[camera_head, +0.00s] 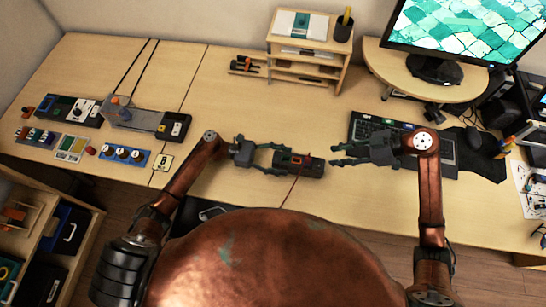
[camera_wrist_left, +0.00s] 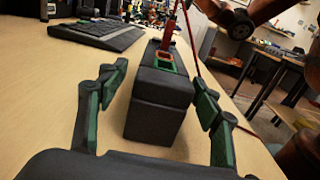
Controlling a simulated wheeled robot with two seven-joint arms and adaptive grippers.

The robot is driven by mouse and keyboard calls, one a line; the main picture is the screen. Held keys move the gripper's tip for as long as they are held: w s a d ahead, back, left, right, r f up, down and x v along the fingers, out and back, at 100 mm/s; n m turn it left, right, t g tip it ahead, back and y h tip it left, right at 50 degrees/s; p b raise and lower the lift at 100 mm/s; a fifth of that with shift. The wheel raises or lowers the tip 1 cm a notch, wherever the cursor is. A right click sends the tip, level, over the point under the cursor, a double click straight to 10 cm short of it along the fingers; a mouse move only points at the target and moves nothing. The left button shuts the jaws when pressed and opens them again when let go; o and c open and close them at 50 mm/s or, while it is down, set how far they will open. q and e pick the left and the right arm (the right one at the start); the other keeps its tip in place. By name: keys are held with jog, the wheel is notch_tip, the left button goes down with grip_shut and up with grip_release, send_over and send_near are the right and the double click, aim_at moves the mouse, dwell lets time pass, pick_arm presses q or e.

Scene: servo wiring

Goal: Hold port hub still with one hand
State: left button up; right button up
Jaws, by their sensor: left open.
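The port hub is a dark box (camera_head: 312,168) lying on the table between my two grippers. A red plug or connector (camera_head: 304,159) sits at its top, near a green-edged slot; it also shows in the left wrist view (camera_wrist_left: 168,36). My left gripper (camera_head: 275,159) is open at the hub's left end. In the left wrist view the hub (camera_wrist_left: 160,98) lies between the spread green-padded fingers (camera_wrist_left: 155,92), with visible gaps on both sides. My right gripper (camera_head: 334,155) is to the right of the hub, with its fingers apart and nothing visible between them.
A keyboard (camera_head: 442,152) lies behind and right of my right gripper. A monitor (camera_head: 470,30) stands on a round riser. A wooden shelf (camera_head: 309,48) stands at the back. Several electronic modules (camera_head: 122,154) lie on the left. The table behind the hub is clear.

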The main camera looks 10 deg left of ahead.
pick_arm(q)
jog(key=shift+d, duration=0.5)
